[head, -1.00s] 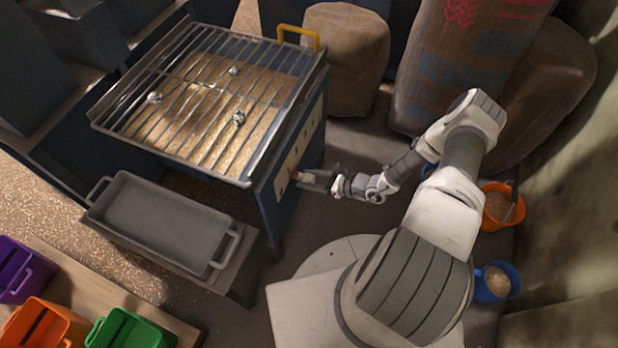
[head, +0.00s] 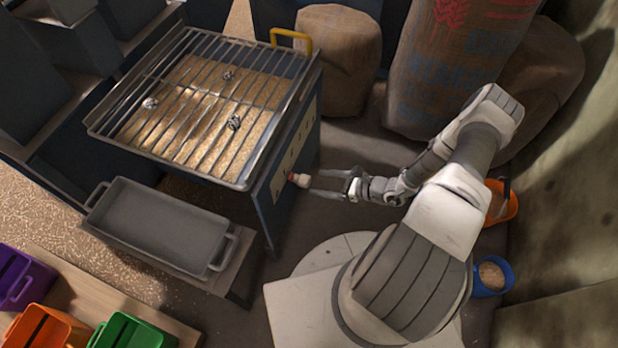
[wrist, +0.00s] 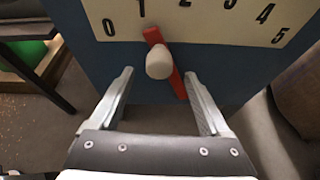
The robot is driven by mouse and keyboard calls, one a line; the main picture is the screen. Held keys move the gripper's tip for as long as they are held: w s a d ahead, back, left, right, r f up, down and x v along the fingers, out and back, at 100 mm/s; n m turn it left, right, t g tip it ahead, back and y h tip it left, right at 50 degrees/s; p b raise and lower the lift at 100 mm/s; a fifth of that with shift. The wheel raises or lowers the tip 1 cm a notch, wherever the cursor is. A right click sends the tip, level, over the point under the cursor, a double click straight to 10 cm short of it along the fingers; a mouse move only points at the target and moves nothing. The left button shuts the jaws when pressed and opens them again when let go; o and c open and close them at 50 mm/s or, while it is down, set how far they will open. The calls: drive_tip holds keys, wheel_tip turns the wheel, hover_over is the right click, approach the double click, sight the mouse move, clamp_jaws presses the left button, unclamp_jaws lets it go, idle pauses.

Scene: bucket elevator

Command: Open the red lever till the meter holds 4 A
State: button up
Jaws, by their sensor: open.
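The red lever (wrist: 178,84) is on the front panel of the grated machine, with a cream knob (wrist: 159,61) standing out from it. In the wrist view its upper end points close to the 1 on the cream scale plate (wrist: 205,22), which is numbered 0 to 5. In the head view the knob (head: 301,181) shows at the panel's side. My gripper (head: 314,183) is open and empty, just right of the knob and apart from it. In the wrist view the knob lies beyond and between the two fingertips. I see no ammeter reading in either view.
The machine's grate (head: 205,105) has a few crumpled lumps on it. A grey tray (head: 155,225) stands at its front left. Coloured bins, including a green one (head: 130,332), are at lower left. Sacks (head: 338,60) stand behind, and blue (head: 490,278) and orange buckets lie right.

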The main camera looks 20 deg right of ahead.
drive_tip(key=p+v, duration=0.1)
drive_tip(key=v, duration=0.9)
drive_tip(key=shift+s+d+r+p, duration=0.15)
drive_tip(key=shift+s+d+p, duration=0.1)
drive_tip(key=shift+p, duration=0.1)
drive_tip(key=w+a+r+n+g+h, duration=0.15)
drive_tip(key=r+n, duration=0.35)
drive_tip(key=r, duration=0.5)
drive_tip(key=w+a+r+n+g+h, duration=0.1)
drive_tip(key=w+r+n+g, duration=0.15)
drive_tip(key=r+n, duration=0.55)
drive_tip(key=w+a+r+n+g+h, duration=0.1)
drive_tip(key=a+r+n+g, duration=0.15)
drive_tip(key=r, duration=0.85)
drive_tip(key=s+a+r+n+t+h, duration=0.25)
drive_tip(key=s+r+n+h, duration=0.35)
drive_tip(key=r, duration=0.5)
drive_tip(key=s+a+r+n+t+h, duration=0.1)
drive_tip(key=s+a+r+n, duration=0.35)
drive_tip(key=s+r, duration=0.5)
wheel_tip(320, 180, up, 20)
drive_tip(key=p, duration=1.9)
drive_tip(key=shift+w+d+t, duration=0.2)
drive_tip(key=shift+w+t, duration=0.1)
drive_tip(key=shift+w, duration=0.05)
